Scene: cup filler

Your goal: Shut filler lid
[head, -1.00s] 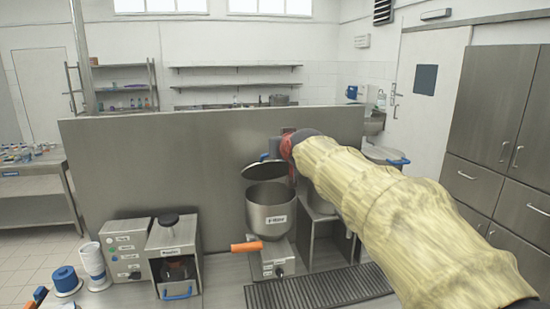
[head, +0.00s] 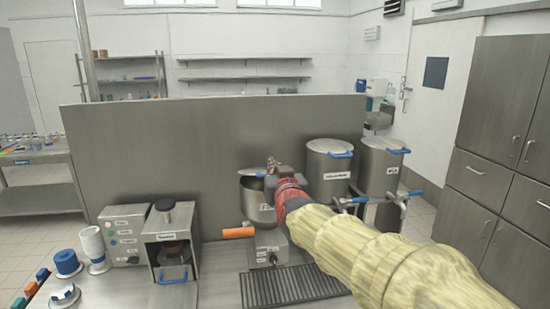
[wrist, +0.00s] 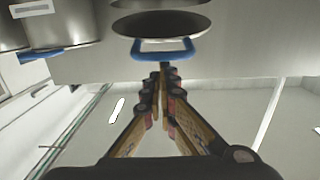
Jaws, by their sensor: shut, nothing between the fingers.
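The cup filler is a steel pot (head: 258,208) on a grey base (head: 268,248) with an orange handle (head: 238,232). Its round lid (wrist: 165,25) has a blue loop handle (wrist: 162,52) in the wrist view. The lid stands apart from the pot rim, so it is open. In the head view the lid is mostly hidden behind my gripper (head: 272,170), which is in front of the pot's upper right side. In the wrist view my gripper's fingers (wrist: 160,75) are shut and empty, tips close to the blue handle; I cannot tell if they touch.
Two tall lidded steel pots (head: 328,172) (head: 381,168) stand right of the filler. A coffee machine (head: 171,240) and a control box (head: 124,236) stand left. A drain grate (head: 290,288) lies in front. A steel panel (head: 150,150) rises behind.

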